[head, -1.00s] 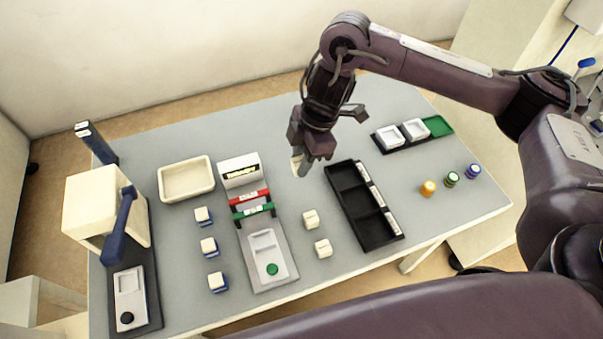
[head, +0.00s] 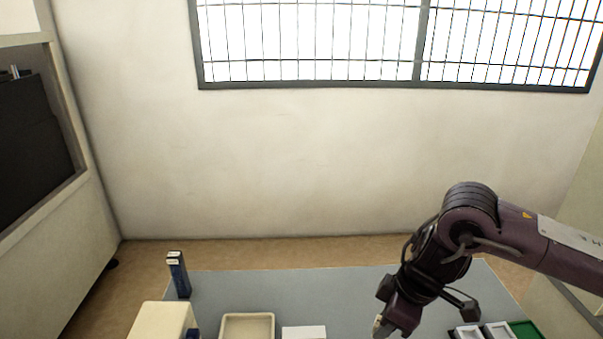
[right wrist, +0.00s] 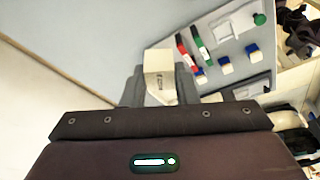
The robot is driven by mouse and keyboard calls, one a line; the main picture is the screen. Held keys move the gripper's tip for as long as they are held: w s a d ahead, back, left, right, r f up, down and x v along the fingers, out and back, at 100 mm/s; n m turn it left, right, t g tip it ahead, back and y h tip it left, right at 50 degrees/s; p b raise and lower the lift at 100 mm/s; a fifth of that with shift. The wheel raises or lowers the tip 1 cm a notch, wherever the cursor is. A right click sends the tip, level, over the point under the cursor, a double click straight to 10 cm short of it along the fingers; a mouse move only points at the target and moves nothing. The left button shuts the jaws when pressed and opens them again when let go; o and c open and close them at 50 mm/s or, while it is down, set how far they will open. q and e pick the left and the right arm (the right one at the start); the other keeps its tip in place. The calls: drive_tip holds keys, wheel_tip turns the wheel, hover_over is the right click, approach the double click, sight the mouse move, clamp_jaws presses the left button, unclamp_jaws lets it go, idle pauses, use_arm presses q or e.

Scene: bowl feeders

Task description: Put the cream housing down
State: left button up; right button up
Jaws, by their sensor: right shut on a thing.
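Whether the housing touches the table I cannot tell. My left gripper is not in view.
A cream tray (head: 248,317), a white-topped block (head: 304,331) and a cream machine (head: 160,322) stand to the left. A dark blue post (head: 178,276) is behind them. A green tray section (head: 526,329) lies right. Red (right wrist: 187,56) and green (right wrist: 201,52) bars show in the wrist view.

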drive_tip(key=d+m+h, duration=0.1)
drive_tip(key=m, duration=0.3)
drive_tip(key=d+m+t+h, duration=0.1)
drive_tip(key=m, duration=0.3)
drive_tip(key=d+m, duration=0.1)
drive_tip(key=m, duration=0.3)
drive_tip(key=shift+w+d+r+m+t+h, duration=0.2)
drive_tip(key=shift+w+r+m+t+h, duration=0.1)
drive_tip(key=shift+t+h, duration=0.1)
